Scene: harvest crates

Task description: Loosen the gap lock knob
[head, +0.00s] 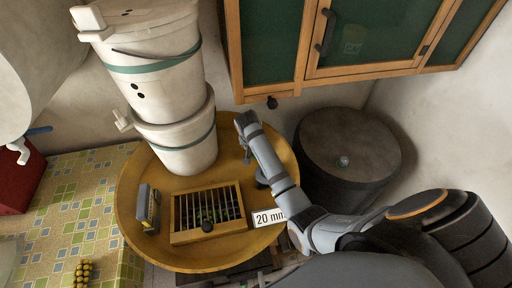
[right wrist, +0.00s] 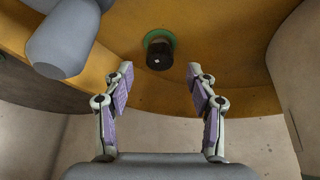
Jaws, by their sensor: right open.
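A dark knob (right wrist: 160,54) with a green ring at its base sits on a yellow-brown surface in the right wrist view. My right gripper (right wrist: 160,72) is open, one finger on each side of the knob's line, and the fingertips appear short of it, not touching. In the head view a slatted wooden frame (head: 176,236) lies on the round tray (head: 135,247), with a dark knob (head: 207,227) at its front edge and a "20 mm" label (head: 268,217) beside it. I cannot tell which knob the wrist sees. My left gripper is out of view.
Two stacked white buckets (head: 165,90) stand at the tray's back. A small grey-and-yellow item (head: 147,208) lies left of the frame. A dark drum (head: 350,150) stands right of the tray, below a green-panelled cabinet (head: 375,35). A tiled counter (head: 70,190) is at left.

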